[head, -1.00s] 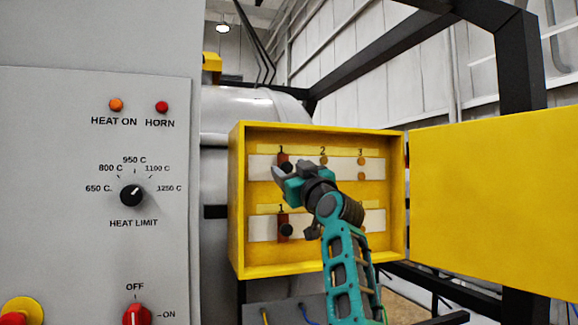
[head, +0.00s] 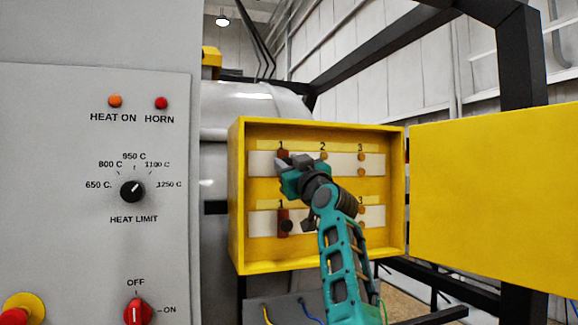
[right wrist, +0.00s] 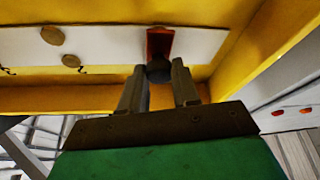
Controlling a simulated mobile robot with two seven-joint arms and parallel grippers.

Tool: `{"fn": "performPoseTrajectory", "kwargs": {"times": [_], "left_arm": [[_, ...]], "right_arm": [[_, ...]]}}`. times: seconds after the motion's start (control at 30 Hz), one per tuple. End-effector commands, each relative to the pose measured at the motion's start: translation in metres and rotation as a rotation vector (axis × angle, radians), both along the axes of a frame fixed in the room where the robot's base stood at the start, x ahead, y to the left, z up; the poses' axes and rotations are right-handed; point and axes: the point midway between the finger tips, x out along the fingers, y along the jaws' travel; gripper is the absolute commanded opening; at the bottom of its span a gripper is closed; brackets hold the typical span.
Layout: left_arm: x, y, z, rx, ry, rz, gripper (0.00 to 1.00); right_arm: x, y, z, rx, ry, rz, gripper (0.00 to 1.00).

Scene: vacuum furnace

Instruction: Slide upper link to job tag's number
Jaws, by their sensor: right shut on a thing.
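The upper link (head: 283,153) is a reddish-brown bar upright at number 1 on the upper white strip (head: 343,164) inside the yellow box. It also shows in the right wrist view (right wrist: 160,43), with a dark round knob (right wrist: 159,72). My right gripper (head: 287,165) is in front of it and hides its lower part. In the right wrist view the fingers (right wrist: 159,85) stand on either side of the knob, shut on it. The job tag is not in view. My left gripper is not in view.
A lower link (head: 283,217) with a dark knob stands at 1 on the lower strip. Brass studs (head: 361,157) mark the other positions. The box's walls (head: 238,200) surround the strips, and its yellow door (head: 490,200) hangs open at right. A grey control panel (head: 60,220) stands at left.

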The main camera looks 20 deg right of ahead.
Motion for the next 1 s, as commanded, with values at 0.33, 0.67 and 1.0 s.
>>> {"fn": "performPoseTrajectory", "kwargs": {"times": [0.33,0.67,1.0], "left_arm": [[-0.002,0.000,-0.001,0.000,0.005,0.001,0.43],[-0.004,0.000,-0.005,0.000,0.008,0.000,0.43],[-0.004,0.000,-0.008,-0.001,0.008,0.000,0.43]], "right_arm": [[0.000,0.000,0.000,0.000,0.001,0.000,0.00],[0.001,-0.023,-0.001,-0.004,-0.001,-0.006,0.00],[0.003,-0.090,0.000,-0.003,0.000,-0.006,0.00]]}}
